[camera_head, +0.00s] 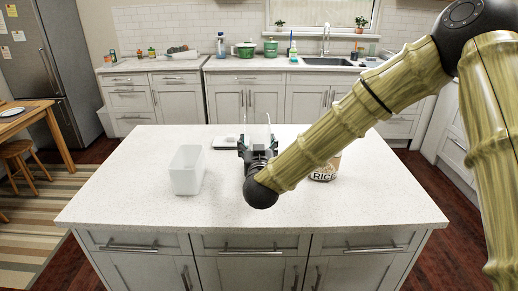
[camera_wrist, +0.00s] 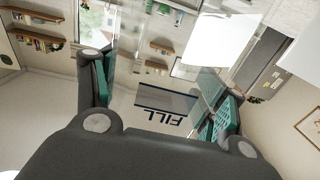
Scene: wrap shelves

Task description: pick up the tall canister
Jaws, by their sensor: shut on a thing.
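The tall canister is clear and see-through. In the head view its faint body (camera_head: 257,128) rises between the fingers over the far middle of the island, its lower part hidden by my gripper (camera_head: 258,143). In the wrist view the canister (camera_wrist: 166,108) fills the space between the two teal-padded fingers, with a dark line and the word FILL on it. My gripper is shut on the canister from the near side. I cannot tell whether its base touches the counter.
A white translucent open bin (camera_head: 187,173) stands left of my gripper on the island counter (camera_head: 130,190). A rice container (camera_head: 325,172) stands to the right, partly behind my arm. A small flat pale item (camera_head: 225,142) lies behind the bin. The front counter is clear.

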